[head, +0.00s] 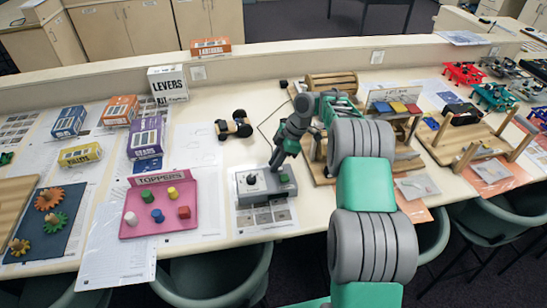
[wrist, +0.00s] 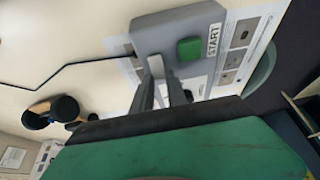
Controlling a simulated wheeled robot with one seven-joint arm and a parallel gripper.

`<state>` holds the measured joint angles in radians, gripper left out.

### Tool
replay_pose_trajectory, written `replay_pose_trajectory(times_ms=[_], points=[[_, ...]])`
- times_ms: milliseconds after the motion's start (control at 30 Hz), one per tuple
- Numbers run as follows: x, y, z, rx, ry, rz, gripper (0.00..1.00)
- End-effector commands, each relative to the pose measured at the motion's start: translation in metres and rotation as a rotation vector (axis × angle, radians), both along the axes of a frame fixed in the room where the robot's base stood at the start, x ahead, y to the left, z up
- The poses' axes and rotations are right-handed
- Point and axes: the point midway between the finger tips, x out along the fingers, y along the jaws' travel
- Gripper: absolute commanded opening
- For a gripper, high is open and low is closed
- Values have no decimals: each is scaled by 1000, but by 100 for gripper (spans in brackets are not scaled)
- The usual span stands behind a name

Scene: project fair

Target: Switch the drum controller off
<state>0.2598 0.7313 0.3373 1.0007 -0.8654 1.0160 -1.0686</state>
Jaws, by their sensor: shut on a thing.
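The drum controller (head: 247,198) is a grey box on the table's front half, with a dark round knob on a light plate on its left and a green button on its right. In the wrist view the controller (wrist: 215,25) shows a green button (wrist: 189,49) beside a START label. My gripper (head: 275,164) comes down over the box from the back right. In the wrist view my gripper (wrist: 162,84) is shut on a light grey piece, seemingly the controller's switch handle (wrist: 156,66). Its fingers hide the handle's base, so its setting is unclear.
A small wheeled cart (head: 233,126) stands behind the controller, and a dark cable runs over the table. A pink tray (head: 130,229) with small coloured pieces lies left. A wooden stand with coloured blocks (head: 397,107) is right, behind my arm.

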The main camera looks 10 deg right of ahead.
Motion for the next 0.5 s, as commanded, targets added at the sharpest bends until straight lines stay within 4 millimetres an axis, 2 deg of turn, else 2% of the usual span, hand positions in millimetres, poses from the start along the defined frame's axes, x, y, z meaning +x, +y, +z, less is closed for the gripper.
replay_pose_trajectory(times_ms=[300,333,500], points=[[0,0,0,7,-1,0,0],[0,0,0,6,-1,0,20],[0,0,0,6,0,1,34]])
